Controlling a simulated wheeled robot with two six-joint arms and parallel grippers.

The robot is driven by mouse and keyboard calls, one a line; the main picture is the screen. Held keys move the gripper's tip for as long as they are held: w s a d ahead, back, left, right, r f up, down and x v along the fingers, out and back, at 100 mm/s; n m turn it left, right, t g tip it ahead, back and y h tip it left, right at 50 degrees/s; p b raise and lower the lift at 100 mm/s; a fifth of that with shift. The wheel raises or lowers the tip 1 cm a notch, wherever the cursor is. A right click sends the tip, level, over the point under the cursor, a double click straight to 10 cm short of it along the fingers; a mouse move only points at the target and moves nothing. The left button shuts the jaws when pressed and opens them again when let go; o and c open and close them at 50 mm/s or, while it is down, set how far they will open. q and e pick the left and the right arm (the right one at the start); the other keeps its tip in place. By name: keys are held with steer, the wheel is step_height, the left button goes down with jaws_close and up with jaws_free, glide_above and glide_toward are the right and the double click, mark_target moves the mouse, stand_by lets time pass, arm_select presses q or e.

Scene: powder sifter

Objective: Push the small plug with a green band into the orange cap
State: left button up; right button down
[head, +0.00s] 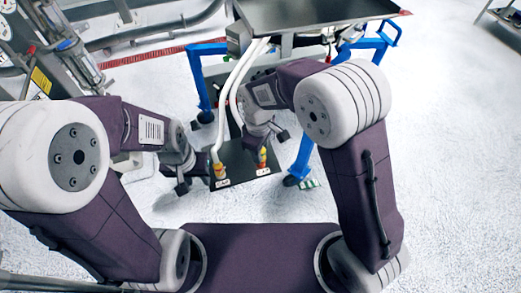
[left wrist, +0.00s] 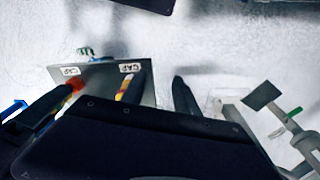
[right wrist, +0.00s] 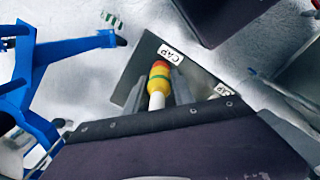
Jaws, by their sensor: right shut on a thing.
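The small yellow plug with a green band (right wrist: 159,80) is on the end of a white hose, between my right gripper's fingers (right wrist: 159,93). My right gripper, also in the head view (head: 264,150), is shut on it. The orange cap (right wrist: 161,64) lies directly at the plug's end, in line with it; whether they touch or how deep the plug sits I cannot tell. The cap also shows in the left wrist view (left wrist: 76,84), the plug mostly hidden there. My left gripper (head: 192,178) is open and empty, left of the dark plate.
The dark plate (head: 240,181) carries CAP labels and a second cap with a hose connector (head: 220,169) at its left. White hoses (head: 228,100) run up to a table (head: 300,12) with a blue frame (head: 198,80).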

stand_by(0.5)
stand_by(0.3)
steer(key=shift+p, duration=0.3)
steer(key=shift+p, duration=0.35)
steer(key=shift+f+b, duration=0.55)
steer(key=shift+f, duration=0.35)
stand_by(0.4)
steer(key=c, duration=1)
jaws_free()
